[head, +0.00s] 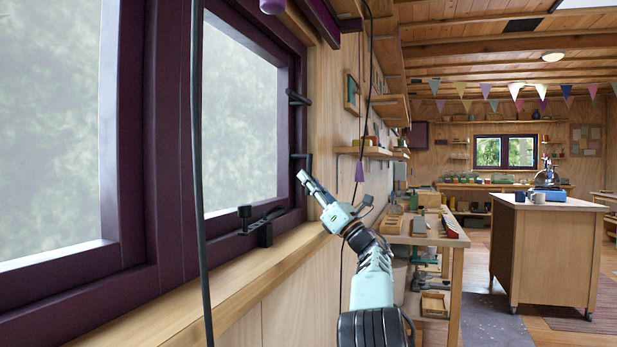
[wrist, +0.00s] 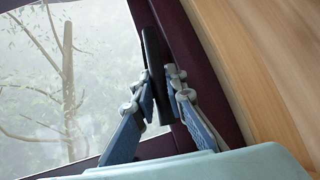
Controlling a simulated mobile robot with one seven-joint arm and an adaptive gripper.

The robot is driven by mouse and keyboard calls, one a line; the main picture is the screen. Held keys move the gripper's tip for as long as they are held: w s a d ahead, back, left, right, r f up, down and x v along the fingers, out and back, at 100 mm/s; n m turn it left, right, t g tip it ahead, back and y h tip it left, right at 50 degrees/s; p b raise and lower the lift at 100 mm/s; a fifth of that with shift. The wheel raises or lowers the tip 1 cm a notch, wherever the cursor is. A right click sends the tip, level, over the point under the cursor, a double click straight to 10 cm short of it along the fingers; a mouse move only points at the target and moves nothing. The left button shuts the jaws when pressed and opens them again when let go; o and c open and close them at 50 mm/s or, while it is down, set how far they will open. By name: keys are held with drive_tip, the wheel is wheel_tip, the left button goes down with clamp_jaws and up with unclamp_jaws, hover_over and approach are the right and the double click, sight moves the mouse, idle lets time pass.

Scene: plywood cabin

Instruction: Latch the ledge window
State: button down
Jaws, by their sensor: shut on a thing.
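The ledge window (head: 240,120) has a dark purple frame and hazy panes, at the left of the head view. Two black handles sit on its right-hand frame side, an upper handle (head: 298,97) and a lower handle (head: 308,160). My gripper (head: 303,176) is at the lower handle. In the wrist view its two fingers (wrist: 160,88) are closed on either side of a long black handle (wrist: 152,50), which stands along the purple frame. A black stay (head: 262,232) lies at the window's bottom rail. Whether the sash sits fully closed cannot be told.
A wooden ledge (head: 240,270) runs below the window. A black cable (head: 197,180) hangs in front of it. To the right stand a cluttered workbench (head: 440,235) and a wooden island (head: 545,245). Shelves (head: 370,152) project from the wall beyond my gripper.

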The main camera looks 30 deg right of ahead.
drive_tip(key=shift+w+d+r+n+y+p, duration=0.15)
drive_tip(key=shift+d+n+y+p, duration=0.1)
drive_tip(key=shift+n+y+p, duration=0.55)
drive_tip(key=shift+w+d+n+g+y+p, duration=0.15)
drive_tip(key=shift+n+g+y+p, duration=0.15)
drive_tip(key=shift+n+g+y, duration=0.5)
drive_tip(key=c, duration=1.9)
unclamp_jaws()
drive_tip(key=shift+n+t, duration=0.3)
drive_tip(key=shift+t, duration=0.1)
drive_tip(key=shift+c, duration=0.2)
drive_tip(key=v, duration=1.2)
drive_tip(key=shift+d, duration=0.15)
